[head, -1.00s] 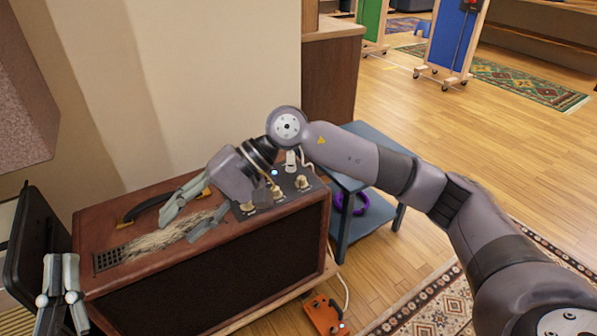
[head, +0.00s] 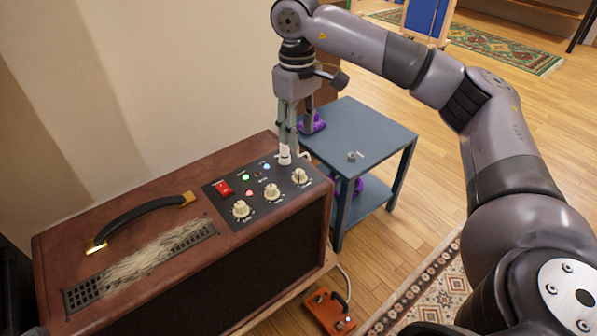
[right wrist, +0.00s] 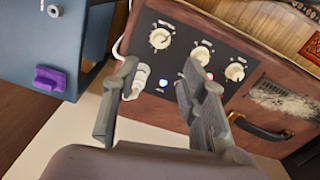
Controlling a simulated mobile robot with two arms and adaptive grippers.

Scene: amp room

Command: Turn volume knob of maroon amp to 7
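The maroon amp (head: 150,180) stands at the left in the head view, with a black control panel (head: 228,206) on top. The panel has three cream knobs: left (head: 240,209), middle (head: 271,191) and right (head: 299,176). They also show in the right wrist view (right wrist: 160,38). Their labels are too small to read. My right gripper (head: 287,146) points down at the panel's far edge, close to a white plug (head: 285,157). In the right wrist view its fingers (right wrist: 158,85) are apart, with the plug (right wrist: 138,80) visible between them. I cannot tell whether they touch it. My left gripper is out of view.
A red switch (head: 222,188) and small lights share the panel. A black handle (head: 140,220) rises from the amp top. A blue-grey side table (head: 375,130) stands right of the amp. An orange pedal (head: 328,312) lies on the floor. Open wood floor lies beyond.

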